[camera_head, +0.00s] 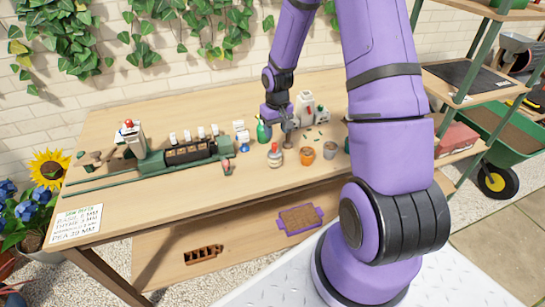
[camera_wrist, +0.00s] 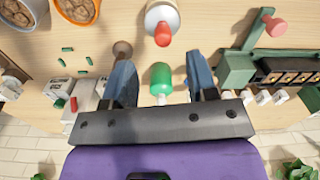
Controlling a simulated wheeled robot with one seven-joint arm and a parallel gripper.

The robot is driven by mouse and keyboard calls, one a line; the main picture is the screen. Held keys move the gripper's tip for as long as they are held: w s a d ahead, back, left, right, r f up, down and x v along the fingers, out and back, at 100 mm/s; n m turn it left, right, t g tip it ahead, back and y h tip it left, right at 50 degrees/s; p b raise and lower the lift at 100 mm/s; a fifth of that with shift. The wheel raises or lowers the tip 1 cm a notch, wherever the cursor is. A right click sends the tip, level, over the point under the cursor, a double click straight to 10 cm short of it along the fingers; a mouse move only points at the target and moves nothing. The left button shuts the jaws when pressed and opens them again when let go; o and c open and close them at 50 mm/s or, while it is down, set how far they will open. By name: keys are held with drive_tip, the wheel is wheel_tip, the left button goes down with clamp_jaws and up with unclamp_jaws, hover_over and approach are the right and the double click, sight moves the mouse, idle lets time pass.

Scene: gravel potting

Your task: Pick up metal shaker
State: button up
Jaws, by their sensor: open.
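My gripper (camera_wrist: 162,66) is open, its two blue-grey fingers spread. In the head view my gripper (camera_head: 279,117) hangs low over the back middle of the table. A green bottle (camera_wrist: 160,79) shows between the fingers in the wrist view; I cannot tell how far below them it is. It also shows in the head view (camera_head: 263,132). A pale container with a red tip (camera_head: 275,157) stands in front of it, also in the wrist view (camera_wrist: 161,17). A brown round-topped thing (camera_wrist: 122,49) is beside one finger. I cannot tell which is the metal shaker.
An orange pot (camera_head: 307,157) and a grey pot (camera_head: 330,151) with brown contents stand to the right. A white bottle (camera_head: 304,104) is behind. A green device (camera_head: 195,152) fills the table's left. The wooden table's (camera_head: 210,202) front is clear.

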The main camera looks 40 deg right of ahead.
sight(274, 143)
drive_tip(key=shift+w+a+f, duration=0.1)
drive_tip(key=shift+f, duration=1.85)
drive_tip(key=shift+w+a+f, duration=0.1)
drive_tip(key=shift+f, duration=1.85)
clamp_jaws()
